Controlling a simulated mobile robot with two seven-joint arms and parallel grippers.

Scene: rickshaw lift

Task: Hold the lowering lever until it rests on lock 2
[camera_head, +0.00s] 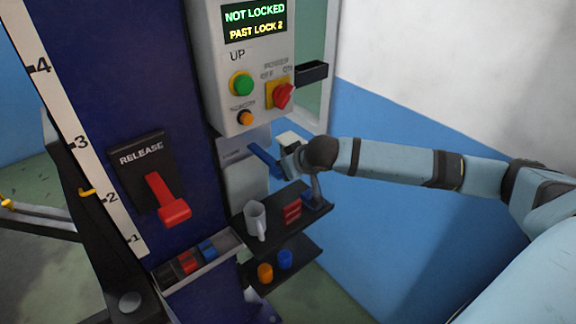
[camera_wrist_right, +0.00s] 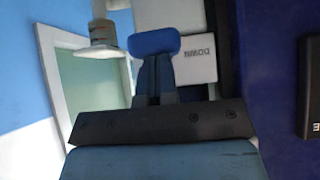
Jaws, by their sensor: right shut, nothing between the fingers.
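The lowering lever (camera_head: 264,160) is a blue handle on the column, beside a pale plate with small lettering. The display (camera_head: 254,22) reads NOT LOCKED, PAST LOCK 2. My left gripper is out of view.
A red RELEASE lever (camera_head: 171,205) is on the column's left face, beside a numbered scale (camera_head: 80,140). A control box (camera_head: 235,60) with buttons is above.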

